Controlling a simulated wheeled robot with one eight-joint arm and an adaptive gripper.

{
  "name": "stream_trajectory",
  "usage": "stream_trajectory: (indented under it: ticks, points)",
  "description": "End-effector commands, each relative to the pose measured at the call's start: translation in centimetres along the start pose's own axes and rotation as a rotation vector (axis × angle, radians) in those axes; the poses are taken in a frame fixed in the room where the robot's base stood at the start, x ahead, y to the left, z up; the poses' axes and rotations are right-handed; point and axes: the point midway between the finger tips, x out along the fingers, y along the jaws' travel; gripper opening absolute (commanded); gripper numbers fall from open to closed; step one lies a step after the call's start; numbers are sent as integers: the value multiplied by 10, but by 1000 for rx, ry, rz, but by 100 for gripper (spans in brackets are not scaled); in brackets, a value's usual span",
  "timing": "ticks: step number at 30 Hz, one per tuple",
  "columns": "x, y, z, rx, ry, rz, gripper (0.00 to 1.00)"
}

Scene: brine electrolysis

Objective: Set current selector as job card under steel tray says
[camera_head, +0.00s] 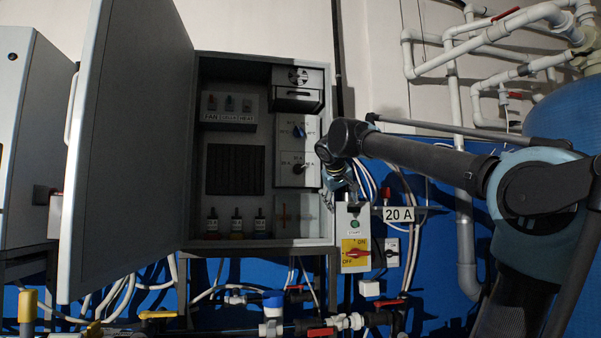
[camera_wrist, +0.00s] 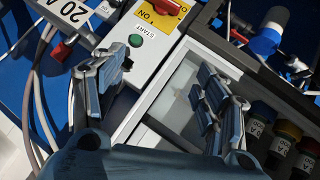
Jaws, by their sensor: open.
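In the head view, two selector knobs sit on a grey panel inside the open cabinet: a blue knob (camera_head: 298,131) above and a dark knob (camera_head: 299,168) below. Their scale labels are too small to read surely, so I cannot tell which sets current. I cannot make out a steel tray. My gripper (camera_wrist: 160,95) is open and empty, near the cabinet's lower right edge, above a clear panel.
The cabinet door (camera_head: 130,140) stands open at left. A box with a green START button (camera_head: 355,225) and a red ON/OFF switch (camera_head: 357,254) is right of the cabinet. Pipes and valves (camera_head: 320,331) run below.

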Motion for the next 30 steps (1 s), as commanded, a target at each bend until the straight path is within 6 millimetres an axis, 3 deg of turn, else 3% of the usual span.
stream_trajectory:
  ticks: [1,3,6,10,13,18,23,30]
  points:
    - [-14,-5,-39,-24,53,-6,67]
    - [-33,-10,-86,-51,127,-10,67]
    - [-60,-20,-142,-84,221,-23,67]
    - [-89,-32,-191,-117,311,-39,67]
    - [-102,-39,-212,-132,353,-50,67]
    - [-106,-43,-225,-140,378,-55,67]
    - [-89,-44,-231,-139,375,-54,67]
    - [-50,-46,-245,-138,375,-53,67]
